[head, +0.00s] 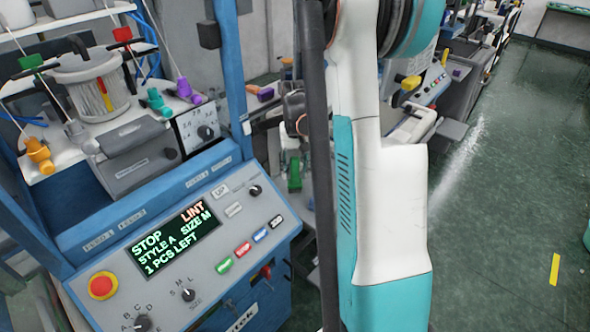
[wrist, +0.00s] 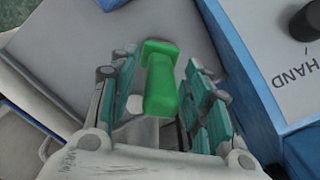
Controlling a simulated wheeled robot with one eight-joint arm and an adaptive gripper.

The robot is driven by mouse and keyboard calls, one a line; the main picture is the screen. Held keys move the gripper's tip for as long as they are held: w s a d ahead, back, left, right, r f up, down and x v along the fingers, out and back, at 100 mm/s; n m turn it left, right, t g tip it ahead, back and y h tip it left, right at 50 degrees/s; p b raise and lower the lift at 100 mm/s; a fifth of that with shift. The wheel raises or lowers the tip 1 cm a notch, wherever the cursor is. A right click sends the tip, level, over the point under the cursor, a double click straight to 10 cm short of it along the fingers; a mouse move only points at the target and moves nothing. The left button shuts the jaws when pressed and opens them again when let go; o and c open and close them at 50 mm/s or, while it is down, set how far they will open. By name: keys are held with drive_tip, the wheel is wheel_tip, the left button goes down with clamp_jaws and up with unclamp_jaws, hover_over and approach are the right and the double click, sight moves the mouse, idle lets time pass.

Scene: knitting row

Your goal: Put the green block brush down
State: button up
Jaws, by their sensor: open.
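The green block brush (wrist: 161,88) shows in the wrist view between the two fingers of my gripper (wrist: 159,64). The fingers are open, with a visible gap on each side of the upper part of the brush. The lower end of the brush is close to the right finger, and I cannot tell whether they touch. A flat grey surface (wrist: 185,30) lies beneath the brush; whether the brush rests on it is hard to tell. In the head view a small green shape (head: 294,172), likely the brush, shows left of my arm. My gripper is mostly hidden there.
A blue-framed machine with a control panel (head: 190,235) stands at the left; its display (head: 178,240) reads STOP, LINT, 1 PCS LEFT. In the wrist view a blue edge and a panel marked HAND (wrist: 285,65) lie close right of my gripper.

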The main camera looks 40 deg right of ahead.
wheel_tip(320, 180, up, 11)
drive_tip(key=shift+p, duration=1.1)
